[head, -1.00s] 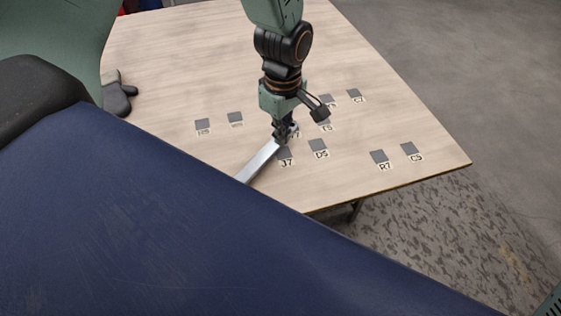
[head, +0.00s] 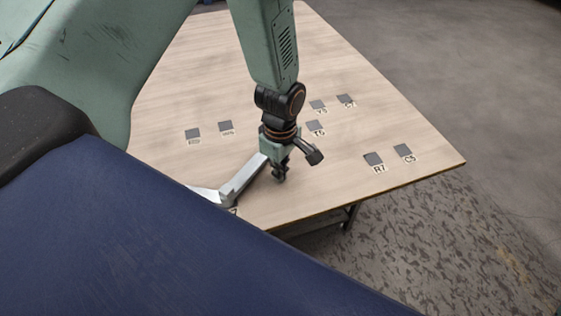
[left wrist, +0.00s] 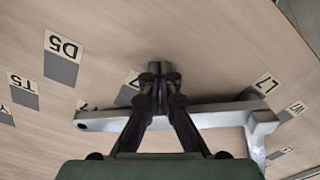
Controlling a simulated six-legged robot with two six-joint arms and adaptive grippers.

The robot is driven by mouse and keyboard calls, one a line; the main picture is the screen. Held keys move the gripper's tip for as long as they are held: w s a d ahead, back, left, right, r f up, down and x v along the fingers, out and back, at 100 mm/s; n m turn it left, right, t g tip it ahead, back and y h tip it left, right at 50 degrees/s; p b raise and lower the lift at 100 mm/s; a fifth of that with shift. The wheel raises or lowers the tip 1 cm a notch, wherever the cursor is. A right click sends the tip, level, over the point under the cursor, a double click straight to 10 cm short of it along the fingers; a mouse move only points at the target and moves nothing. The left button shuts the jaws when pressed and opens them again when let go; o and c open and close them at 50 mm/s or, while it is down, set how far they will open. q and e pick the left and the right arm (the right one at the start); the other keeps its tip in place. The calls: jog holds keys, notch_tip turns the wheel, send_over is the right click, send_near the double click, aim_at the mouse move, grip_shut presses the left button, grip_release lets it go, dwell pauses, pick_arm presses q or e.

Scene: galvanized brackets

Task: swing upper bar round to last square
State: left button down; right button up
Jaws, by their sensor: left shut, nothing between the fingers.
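The upper bar (head: 245,177) is a grey metal bar that runs from a joint near my blue body edge up to my left gripper. It also crosses the left wrist view (left wrist: 215,118). At the joint it overlaps the lower bar (head: 203,192), which runs left and is partly hidden; its end shows in the left wrist view (left wrist: 256,150). My left gripper (head: 280,177) is shut and empty, beside the bar near its free end. In the left wrist view its fingertips (left wrist: 160,78) reach past the bar's edge; contact is unclear. My right gripper is out of view.
Dark labelled squares lie on the wooden table (head: 330,190), among them R7 (head: 373,159), C5 (head: 403,151), D5 (left wrist: 61,70), T5 (left wrist: 24,98) and L7 (left wrist: 284,116). Some squares near the bar are hidden. The table's right edge is clear.

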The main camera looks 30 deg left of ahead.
aim_at(263, 161)
pick_arm(q)
jog(key=shift+a, duration=0.75)
jog(key=shift+w+a, duration=0.25)
jog(key=shift+a, duration=0.85)
jog(key=shift+r, duration=0.1)
jog(key=shift+a+r+p, duration=0.15)
jog(key=shift+a+p, duration=0.35)
jog(key=shift+p, duration=0.25)
jog(key=shift+w+a, duration=0.1)
jog(key=shift+a, duration=0.1)
jog(key=shift+a+f, duration=0.15)
jog(key=shift+f, duration=0.05)
